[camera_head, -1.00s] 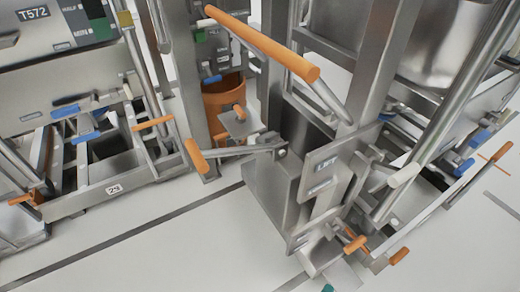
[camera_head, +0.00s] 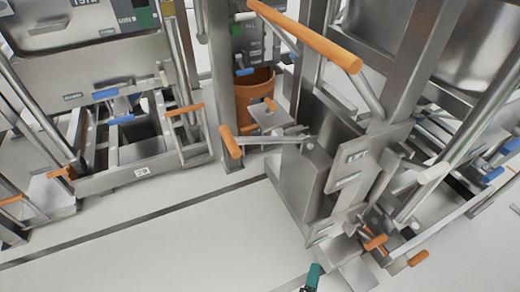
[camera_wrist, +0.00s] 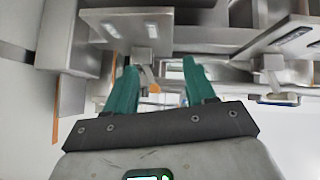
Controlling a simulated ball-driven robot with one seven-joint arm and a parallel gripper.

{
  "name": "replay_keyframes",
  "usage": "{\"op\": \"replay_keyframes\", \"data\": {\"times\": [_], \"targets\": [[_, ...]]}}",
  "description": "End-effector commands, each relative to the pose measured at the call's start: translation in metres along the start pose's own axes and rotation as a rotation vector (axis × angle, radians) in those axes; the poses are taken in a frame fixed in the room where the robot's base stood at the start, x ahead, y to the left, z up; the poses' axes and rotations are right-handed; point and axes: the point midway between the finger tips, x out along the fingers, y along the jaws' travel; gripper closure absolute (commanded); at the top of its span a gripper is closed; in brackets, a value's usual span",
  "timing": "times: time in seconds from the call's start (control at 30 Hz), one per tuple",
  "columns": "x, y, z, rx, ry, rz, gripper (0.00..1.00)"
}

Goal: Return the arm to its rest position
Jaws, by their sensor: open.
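My gripper (camera_wrist: 160,88) shows in the wrist view with two green fingers spread apart and nothing between them. In the head view only a green fingertip (camera_head: 313,275) shows at the bottom edge, below the steel lift column. The rest of my arm is out of that view. The lift unit with its labelled plate (camera_head: 355,160) stands up and right of the fingertip, apart from it in the picture. In the wrist view, grey metal panels (camera_wrist: 125,30) lie beyond the fingers.
A long orange handle (camera_head: 305,35) crosses the top middle. Shorter orange grips (camera_head: 231,141) stick out from the frames. A steel bin frame (camera_head: 135,180) stands at left, an orange bucket (camera_head: 252,95) behind. Pale floor (camera_head: 170,240) at lower left is clear.

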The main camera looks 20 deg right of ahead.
Motion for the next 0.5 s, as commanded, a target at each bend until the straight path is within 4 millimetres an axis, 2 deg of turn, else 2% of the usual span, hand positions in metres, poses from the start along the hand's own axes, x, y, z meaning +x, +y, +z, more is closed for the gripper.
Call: {"op": "replay_keyframes", "data": {"times": [0.27, 0.4, 0.5], "targets": [[0.013, -0.054, 0.069, -0.096, -0.383, -0.097, 0.45], [0.006, -0.083, 0.103, -0.218, -0.620, -0.159, 0.45], [-0.003, -0.097, 0.119, -0.329, -0.776, -0.193, 0.45]]}}
